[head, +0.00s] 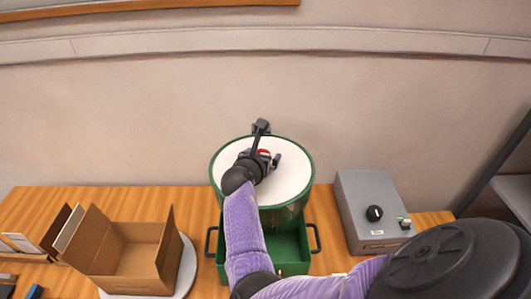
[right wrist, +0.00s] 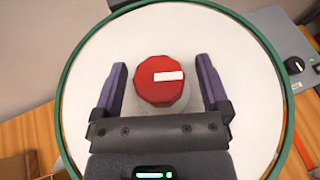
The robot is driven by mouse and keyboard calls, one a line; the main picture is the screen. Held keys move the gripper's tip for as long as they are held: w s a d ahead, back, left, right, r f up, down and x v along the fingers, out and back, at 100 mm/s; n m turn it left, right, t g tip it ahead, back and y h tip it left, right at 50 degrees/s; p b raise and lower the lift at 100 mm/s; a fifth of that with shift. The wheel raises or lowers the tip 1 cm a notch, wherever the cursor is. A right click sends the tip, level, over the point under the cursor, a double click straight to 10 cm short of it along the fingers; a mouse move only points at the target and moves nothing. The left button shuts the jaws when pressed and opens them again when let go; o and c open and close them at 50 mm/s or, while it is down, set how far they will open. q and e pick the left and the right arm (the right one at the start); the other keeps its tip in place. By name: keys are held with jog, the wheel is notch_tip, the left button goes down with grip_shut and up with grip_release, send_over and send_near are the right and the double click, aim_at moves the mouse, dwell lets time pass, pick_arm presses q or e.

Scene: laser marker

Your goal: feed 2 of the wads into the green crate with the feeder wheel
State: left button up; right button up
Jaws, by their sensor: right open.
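The feeder (head: 290,175) is a green drum with a white round top, standing at the middle of the table. A red knob with a white mark (right wrist: 160,95) sits on its top; I take it to be the feeder wheel's knob. My right gripper (head: 266,160) is over the top. In the right wrist view the open fingers of the gripper (right wrist: 162,72) stand on either side of the knob, with gaps on both sides. The green crate (head: 291,252) with black side handles is below the drum, its inside partly hidden by my arm. I see no wads. My left gripper is out of view.
An open cardboard box (head: 130,250) stands on a round grey plate (head: 188,266) at the left. A grey box with a black dial (head: 370,195) stands at the right. Small items lie at the far left edge. The wall is close behind the drum.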

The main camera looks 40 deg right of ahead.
grip_shut()
dwell(0.3)
